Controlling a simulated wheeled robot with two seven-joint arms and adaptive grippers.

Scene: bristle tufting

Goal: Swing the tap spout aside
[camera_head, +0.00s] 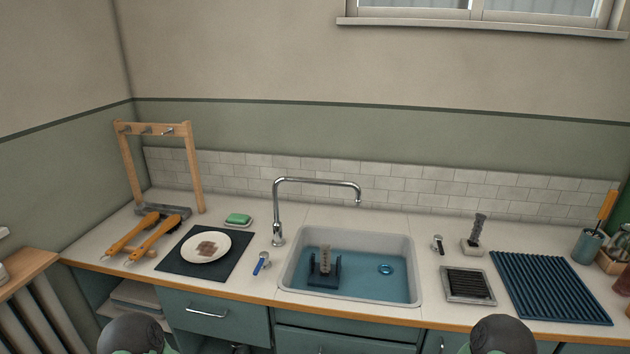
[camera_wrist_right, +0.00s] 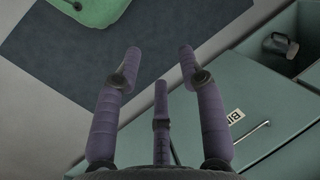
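The chrome tap (camera_head: 278,215) stands upright at the back left of the sink. Its long spout (camera_head: 320,182) reaches to the right, and its downturned tip is above the sink's back edge. My left gripper is in neither view.
In the sink are a dark blue holder with a brush-like piece (camera_head: 325,262) and a blue ring (camera_head: 385,269). A blue-handled lever (camera_head: 262,263) stands left of the sink. A plate (camera_head: 202,254) lies on a dark mat. A ribbed blue mat (camera_head: 548,287) lies right.

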